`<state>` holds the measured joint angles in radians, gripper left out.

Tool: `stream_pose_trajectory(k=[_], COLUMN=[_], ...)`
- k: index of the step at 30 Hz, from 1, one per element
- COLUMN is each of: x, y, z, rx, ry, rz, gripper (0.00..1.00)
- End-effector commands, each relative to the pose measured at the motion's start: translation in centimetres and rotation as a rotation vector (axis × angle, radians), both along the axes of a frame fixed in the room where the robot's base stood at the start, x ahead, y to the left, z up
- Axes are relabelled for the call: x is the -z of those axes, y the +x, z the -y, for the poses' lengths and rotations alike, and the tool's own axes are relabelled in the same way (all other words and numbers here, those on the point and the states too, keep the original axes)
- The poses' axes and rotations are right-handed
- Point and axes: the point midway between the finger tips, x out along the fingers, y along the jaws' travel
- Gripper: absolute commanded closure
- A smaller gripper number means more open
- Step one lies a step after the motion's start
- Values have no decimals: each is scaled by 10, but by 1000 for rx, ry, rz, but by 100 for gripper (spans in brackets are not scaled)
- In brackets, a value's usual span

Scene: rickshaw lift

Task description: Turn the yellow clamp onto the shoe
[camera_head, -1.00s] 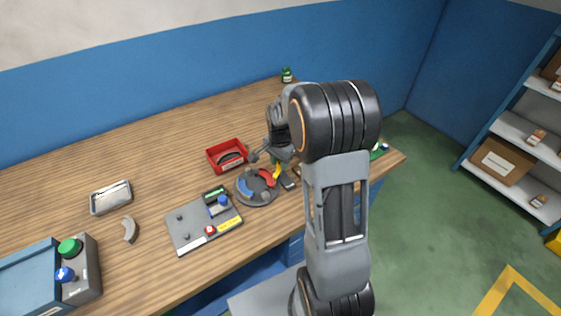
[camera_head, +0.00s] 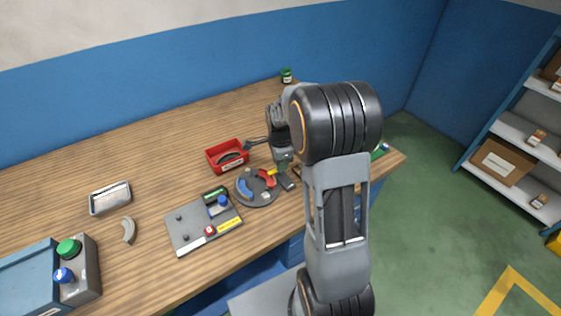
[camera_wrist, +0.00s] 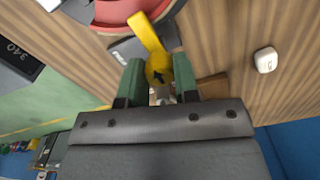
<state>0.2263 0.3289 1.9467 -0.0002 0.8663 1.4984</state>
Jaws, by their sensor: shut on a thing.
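The yellow clamp (camera_wrist: 150,38) is a bar with a round hub, and my gripper (camera_wrist: 158,72) is shut on its hub end between two green fingers. The bar's free end reaches over the edge of the red shoe (camera_wrist: 112,10); I cannot tell if it touches. In the head view the red shoe (camera_head: 267,178) sits on a round dark plate (camera_head: 256,200) beside a blue shoe (camera_head: 243,187). The clamp (camera_head: 272,172) shows as a short yellow piece at the red shoe's upper right. My gripper (camera_head: 283,160) stands above it, partly hidden by my arm.
A red bin (camera_head: 227,157) stands behind the plate. A grey panel with buttons (camera_head: 203,222) lies to its left. A small white block (camera_wrist: 265,60) lies on the wood near my gripper. A metal tray (camera_head: 110,198) and a grey curved piece (camera_head: 129,230) lie farther left.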

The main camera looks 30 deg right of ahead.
Motion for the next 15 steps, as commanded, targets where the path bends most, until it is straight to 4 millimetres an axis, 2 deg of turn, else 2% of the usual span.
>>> stream_pose_trajectory(k=[13,14,15], x=[-1,-1,-1], y=[1,1,1], z=[0,0,0], rx=[12,12,12], ry=[0,0,0], rz=[2,2,2], gripper=[95,70,66])
